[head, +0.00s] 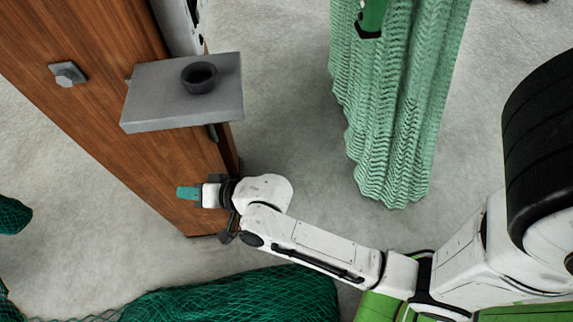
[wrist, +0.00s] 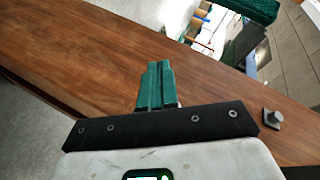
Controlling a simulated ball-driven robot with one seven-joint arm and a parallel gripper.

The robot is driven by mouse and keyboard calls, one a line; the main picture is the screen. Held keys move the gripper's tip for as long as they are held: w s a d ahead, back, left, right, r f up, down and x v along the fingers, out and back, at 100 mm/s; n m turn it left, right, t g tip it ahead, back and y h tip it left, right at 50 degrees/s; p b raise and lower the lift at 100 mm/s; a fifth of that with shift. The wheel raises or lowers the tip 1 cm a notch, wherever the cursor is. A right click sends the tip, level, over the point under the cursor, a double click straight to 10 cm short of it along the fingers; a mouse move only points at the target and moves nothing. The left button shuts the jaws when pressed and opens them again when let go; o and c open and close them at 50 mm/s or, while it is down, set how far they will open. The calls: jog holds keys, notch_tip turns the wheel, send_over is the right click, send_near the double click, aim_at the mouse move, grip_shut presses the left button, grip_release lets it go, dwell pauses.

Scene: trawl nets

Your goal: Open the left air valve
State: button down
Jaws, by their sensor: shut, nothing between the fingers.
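A grey hexagonal knob on a square plate (head: 67,74) sits on the brown wooden surface (head: 95,60), upper left in the head view. What looks like the same knob shows at the right in the wrist view (wrist: 272,118). No label marks it as the left air valve, so I cannot tell if it is. My gripper (head: 180,192) has teal fingers, pressed together and empty, over the near end of the wood. In the wrist view the shut fingers (wrist: 158,66) point across the wood, apart from the knob.
A grey block (head: 150,112) with a dark round cup (head: 199,77) stands on the wood above my gripper. A light green net (head: 395,130) hangs at the upper right. Dark green netting (head: 240,298) lies at the bottom. Concrete floor (head: 275,90) is open between wood and hanging net.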

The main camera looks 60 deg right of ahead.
jog(key=s+d+r+n+g+h+p, duration=0.1)
jog(key=s+d+r+n+g+p, duration=0.1)
jog(key=s, duration=0.6)
jog(key=s+d+r+n+g+h+p, duration=0.1)
jog(key=s+d+r+n+g+p, duration=0.2)
jog(key=s+p, duration=0.5)
jog(key=s+d+r+n+g+h+p, duration=0.1)
jog(key=s+d+r+n+g+p, duration=0.2)
jog(key=s, duration=0.6)
notch_tip(320, 180, up, 4)
jog(key=d+g+p, duration=0.1)
jog(key=g+p, duration=0.1)
jog(key=g, duration=0.2)
jog(key=shift+f+g+h+p, duration=0.15)
jog(key=shift+g+h+p, duration=0.15)
jog(key=shift+g+p, duration=0.1)
